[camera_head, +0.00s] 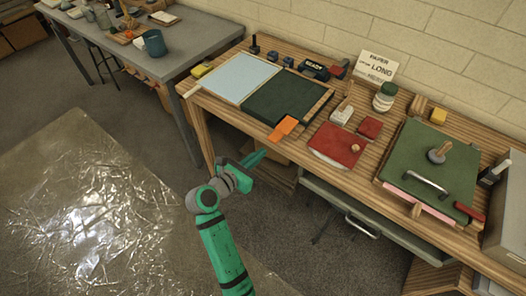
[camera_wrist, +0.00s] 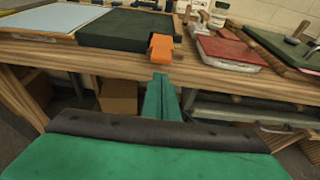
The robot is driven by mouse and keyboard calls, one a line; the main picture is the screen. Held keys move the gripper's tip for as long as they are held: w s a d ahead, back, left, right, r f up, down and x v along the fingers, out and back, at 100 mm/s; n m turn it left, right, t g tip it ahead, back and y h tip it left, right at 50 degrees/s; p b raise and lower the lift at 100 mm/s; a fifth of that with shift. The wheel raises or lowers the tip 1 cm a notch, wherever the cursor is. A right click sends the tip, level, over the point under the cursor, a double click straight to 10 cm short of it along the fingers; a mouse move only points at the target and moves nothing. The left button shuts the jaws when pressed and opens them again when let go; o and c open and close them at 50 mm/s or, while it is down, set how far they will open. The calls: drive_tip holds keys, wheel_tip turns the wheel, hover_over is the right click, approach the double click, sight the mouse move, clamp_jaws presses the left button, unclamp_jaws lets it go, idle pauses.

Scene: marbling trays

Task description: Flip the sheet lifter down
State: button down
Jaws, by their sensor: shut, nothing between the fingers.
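A light blue rectangular panel (camera_head: 240,78) and a dark green panel (camera_head: 288,98) lie side by side in a wooden-edged frame on the bench. An orange tab (camera_head: 285,127) sticks out from the front edge of the dark green panel; I cannot tell for sure which part is the sheet lifter. In the wrist view the orange tab (camera_wrist: 161,46) is bent and reaches the bench's front edge. My gripper (camera_head: 259,157) is shut and empty, in front of the bench and below its top. In the wrist view my gripper's fingertips (camera_wrist: 161,80) point at the bench edge, below the tab and apart from it.
A red board (camera_head: 336,146) and a green press board (camera_head: 430,165) with a metal handle lie to the right on the wooden bench. A drawer with a handle (camera_head: 363,228) sits under the bench. A grey table (camera_head: 180,40) stands at left.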

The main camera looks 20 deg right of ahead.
drive_tip(key=shift+v, duration=2.6)
drive_tip(key=shift+s+d+r, duration=0.1)
drive_tip(key=s+a+f+m+t+y, duration=0.1)
drive_tip(key=s+a+f+y, duration=0.15)
drive_tip(key=f, duration=0.35)
drive_tip(key=s+a+f+m+t+y, duration=0.2)
drive_tip(key=s+a+f, duration=0.1)
drive_tip(key=f, duration=0.2)
drive_tip(key=s+a+f+m+t+y, duration=0.1)
drive_tip(key=s+a+f+m+y, duration=0.15)
drive_tip(key=s, duration=0.35)
drive_tip(key=s+a+f+m+t+y, duration=0.1)
drive_tip(key=s+a+f+m+y, duration=0.15)
drive_tip(key=s+a, duration=0.2)
drive_tip(key=s+a+r+m+t+y, duration=0.1)
drive_tip(key=s+r+m, duration=0.5)
drive_tip(key=s+m, duration=0.2)
drive_tip(key=s+a+r+m+t+y, duration=0.1)
drive_tip(key=s+r+m+y, duration=0.1)
drive_tip(key=s+r+m, duration=0.3)
drive_tip(key=s+m, duration=0.3)
drive_tip(key=s, duration=0.3)
drive_tip(key=shift+s+a+r+t, duration=0.2)
drive_tip(key=shift+r+t, duration=0.2)
